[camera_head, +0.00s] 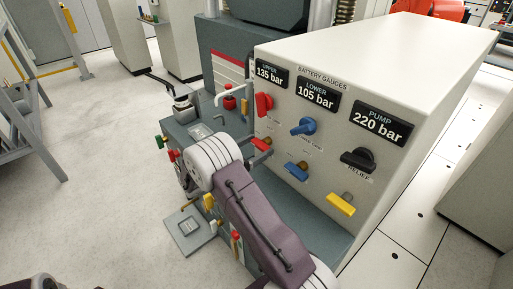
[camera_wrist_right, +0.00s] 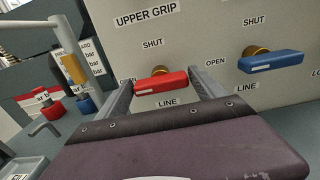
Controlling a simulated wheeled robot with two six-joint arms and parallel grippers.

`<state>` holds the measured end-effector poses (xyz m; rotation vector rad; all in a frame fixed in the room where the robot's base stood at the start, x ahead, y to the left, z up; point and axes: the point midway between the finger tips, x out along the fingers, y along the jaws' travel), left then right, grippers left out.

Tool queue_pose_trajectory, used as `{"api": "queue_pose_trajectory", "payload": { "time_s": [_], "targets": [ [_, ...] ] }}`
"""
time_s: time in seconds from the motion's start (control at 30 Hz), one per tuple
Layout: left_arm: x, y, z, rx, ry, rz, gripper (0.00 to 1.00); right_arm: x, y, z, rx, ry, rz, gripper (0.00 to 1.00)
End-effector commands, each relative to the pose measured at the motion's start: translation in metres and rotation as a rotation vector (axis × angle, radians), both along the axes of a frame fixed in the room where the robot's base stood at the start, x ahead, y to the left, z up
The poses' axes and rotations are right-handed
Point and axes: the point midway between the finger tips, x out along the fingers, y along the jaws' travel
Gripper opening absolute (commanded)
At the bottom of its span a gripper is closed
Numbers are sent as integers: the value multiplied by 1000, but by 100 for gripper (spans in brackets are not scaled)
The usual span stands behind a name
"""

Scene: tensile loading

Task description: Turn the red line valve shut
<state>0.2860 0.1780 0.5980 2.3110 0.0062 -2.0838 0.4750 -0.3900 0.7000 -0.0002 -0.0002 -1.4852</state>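The red line valve handle (camera_head: 262,145) is on the front panel of the white cabinet, below the red knob. In the right wrist view the red handle (camera_wrist_right: 160,83) lies about horizontal in front of its brass stem. "SHUT" is printed above it, "OPEN" at its left and "LINE" below. My right gripper (camera_wrist_right: 161,86) is open, with one finger at each end of the handle. The fingers are very close to the handle; I cannot tell whether they touch. In the head view my right arm hides most of this gripper. My left gripper is not in view.
A blue handle (camera_head: 297,171) and a yellow handle (camera_head: 341,204) are to the right on the same panel. Above are a red knob (camera_head: 263,104), a blue knob (camera_head: 303,127) and a black relief knob (camera_head: 358,160). A white bent pipe (camera_wrist_right: 68,50) stands left of the gripper.

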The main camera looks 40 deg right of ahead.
Motion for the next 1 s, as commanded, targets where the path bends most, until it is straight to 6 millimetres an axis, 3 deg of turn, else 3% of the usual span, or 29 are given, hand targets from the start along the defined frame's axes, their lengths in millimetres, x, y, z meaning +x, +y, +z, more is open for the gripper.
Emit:
{"api": "queue_pose_trajectory", "payload": {
  "time_s": [0.03, 0.13, 0.17, 0.57, 1.0],
  "targets": [
    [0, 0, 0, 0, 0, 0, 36, 0, 0, 0, 0, 0, 0, 61],
    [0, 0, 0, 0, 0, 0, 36, 0, 0, 0, 0, 0, 0, 33],
    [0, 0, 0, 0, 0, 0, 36, 0, 0, 0, 0, 0, 0, 32],
    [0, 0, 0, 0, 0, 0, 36, -1, 0, -1, 9, -102, 0, 32],
    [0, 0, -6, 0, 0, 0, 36, -3, 0, -3, 43, -490, -1, 32]
  ]
}}
